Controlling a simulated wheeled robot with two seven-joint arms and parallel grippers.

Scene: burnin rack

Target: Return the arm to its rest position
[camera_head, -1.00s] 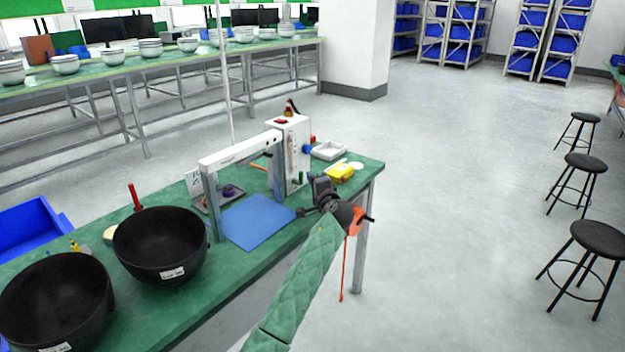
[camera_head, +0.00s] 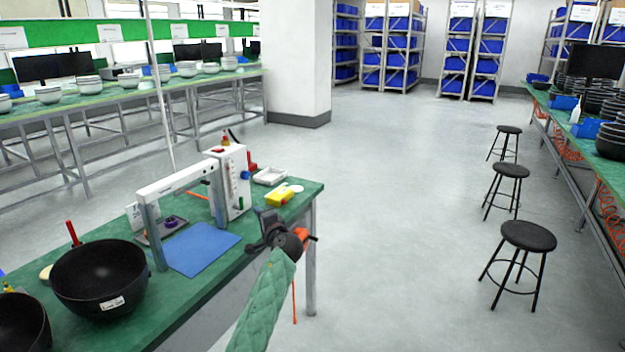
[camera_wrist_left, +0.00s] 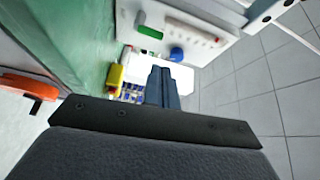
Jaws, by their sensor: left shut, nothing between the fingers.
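My left arm, in a green quilted sleeve, comes up from the bottom of the head view. Its gripper (camera_head: 264,218) is by the front edge of the green table (camera_head: 215,285), near the table's right end. In the left wrist view the two fingers (camera_wrist_left: 163,88) are together with nothing between them. Beyond them a white device with a green button and a blue knob (camera_wrist_left: 177,54) shows, along with a yellow object (camera_wrist_left: 115,77). My right gripper is not in view.
On the table are a white frame device (camera_head: 232,180), a blue mat (camera_head: 200,249), a yellow item (camera_head: 280,197), a white tray (camera_head: 270,176) and black bowls (camera_head: 100,277). Black stools (camera_head: 528,237) stand to the right. The floor between is clear.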

